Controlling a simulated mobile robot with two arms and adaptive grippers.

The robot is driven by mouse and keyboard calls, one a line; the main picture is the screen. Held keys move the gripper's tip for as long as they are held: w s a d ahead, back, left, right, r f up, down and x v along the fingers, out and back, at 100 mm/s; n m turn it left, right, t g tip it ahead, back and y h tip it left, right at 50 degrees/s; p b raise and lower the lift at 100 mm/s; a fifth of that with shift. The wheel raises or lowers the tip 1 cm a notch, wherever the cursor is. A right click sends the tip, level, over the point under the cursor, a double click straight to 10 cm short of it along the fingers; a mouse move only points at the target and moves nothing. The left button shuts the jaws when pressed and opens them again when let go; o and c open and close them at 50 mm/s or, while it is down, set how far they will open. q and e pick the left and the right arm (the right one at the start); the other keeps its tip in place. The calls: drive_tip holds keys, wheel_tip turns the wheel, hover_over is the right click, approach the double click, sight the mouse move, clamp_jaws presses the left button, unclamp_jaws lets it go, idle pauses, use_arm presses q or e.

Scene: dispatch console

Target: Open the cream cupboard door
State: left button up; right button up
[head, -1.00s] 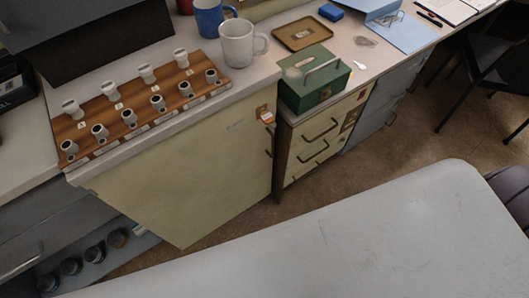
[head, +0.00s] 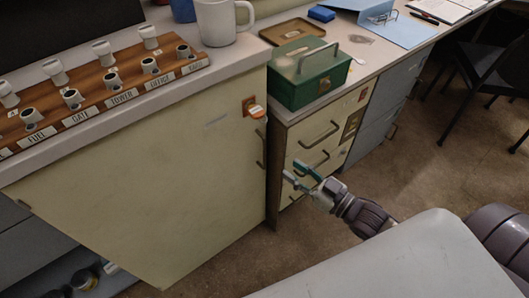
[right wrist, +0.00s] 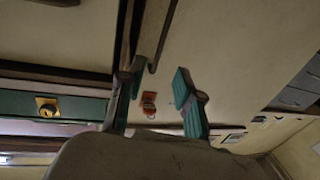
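The cream cupboard door (head: 165,185) is shut below the switch panel in the head view. Its dark vertical handle (head: 260,152) is near the right edge, under a key with an orange tag (head: 258,113). My right gripper (head: 298,174) is open and empty, to the right of the handle, in front of the cream drawers. In the right wrist view my fingers (right wrist: 157,98) are apart; the handle (right wrist: 164,35) runs near the left finger and the orange key plate (right wrist: 149,104) shows between them. I cannot tell whether a finger touches the handle. My left gripper is out of view.
Cream drawers (head: 325,138) with dark handles stand right of the door. A green box (head: 308,75) and a white mug (head: 219,22) sit on the counter. A black chair (head: 490,80) is at the right. Brown floor lies clear before the drawers.

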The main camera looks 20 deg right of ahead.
use_arm(q)
wheel_tip(320, 180, up, 6)
drive_tip(key=shift+w+f+b, duration=0.1)
drive_tip(key=shift+f+b, duration=0.05)
drive_tip(key=shift+b, duration=0.55)
use_arm(e)
hover_over(264, 167)
drive_tip(key=shift+w+d+f, duration=0.1)
drive_tip(key=shift+w+d, duration=0.05)
drive_tip(key=shift+w, duration=0.05)
clamp_jaws()
